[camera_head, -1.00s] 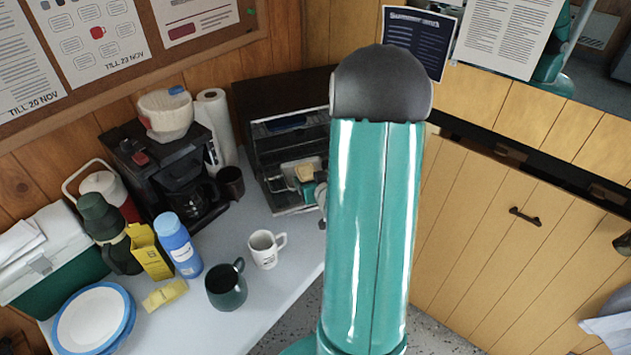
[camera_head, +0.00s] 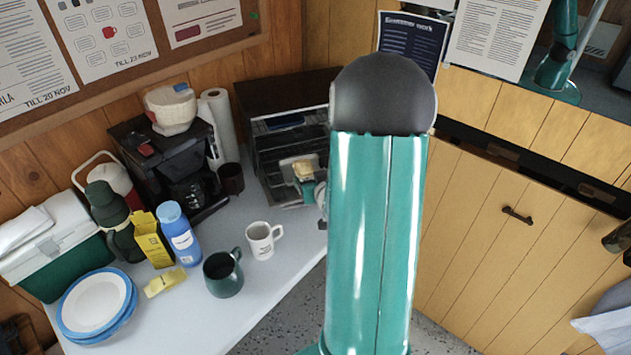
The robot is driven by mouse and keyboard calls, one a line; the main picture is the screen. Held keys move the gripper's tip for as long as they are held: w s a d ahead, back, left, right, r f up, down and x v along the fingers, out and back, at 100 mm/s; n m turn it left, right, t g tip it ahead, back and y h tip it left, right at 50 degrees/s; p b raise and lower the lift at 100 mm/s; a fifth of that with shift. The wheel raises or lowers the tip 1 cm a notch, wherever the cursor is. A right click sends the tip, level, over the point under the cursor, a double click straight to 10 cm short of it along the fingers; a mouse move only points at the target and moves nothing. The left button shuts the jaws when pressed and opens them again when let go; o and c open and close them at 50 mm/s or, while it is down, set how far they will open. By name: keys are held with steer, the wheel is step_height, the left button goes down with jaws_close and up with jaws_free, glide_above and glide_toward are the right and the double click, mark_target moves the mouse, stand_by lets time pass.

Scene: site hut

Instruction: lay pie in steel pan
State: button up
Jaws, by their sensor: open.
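A toaster oven (camera_head: 262,150) stands at the back of the counter with its front open. A small tan piece (camera_head: 303,171), possibly the pie, shows at its opening against a grey, pan-like surface (camera_head: 287,163). I cannot tell for sure whether that surface is the steel pan. My teal arm with its dark joint fills the centre and hides the right side of the oven. Only a small grey-white part of my gripper (camera_head: 320,193) shows at the arm's left edge, by the oven front. Its fingertips are hidden, and nothing is clearly seen in it.
A white mug (camera_head: 262,241) and a dark green mug (camera_head: 223,276) stand on the counter before the oven. Left are a coffee maker (camera_head: 172,170), blue bottle (camera_head: 178,238), yellow carton (camera_head: 150,241), plates (camera_head: 97,303) and a cooler (camera_head: 50,255). The counter's front strip is clear.

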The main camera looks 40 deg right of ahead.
steer(key=a+r+n+g+y, duration=0.2)
steer(key=a+r+g, duration=0.1)
steer(key=a+r, duration=1.2)
steer(key=s+a+r+n+g+y, duration=0.1)
steer(key=s+a+r+y, duration=0.1)
steer(key=s+a, duration=0.6)
steer(key=s+a+r+n+g+y, duration=0.2)
steer(key=s+a, duration=0.7)
steer(key=a, duration=0.2)
steer(key=shift+r+g, duration=0.3)
steer(key=shift+r, duration=0.05)
steer(key=c, duration=0.9)
steer(key=shift+d, duration=0.15)
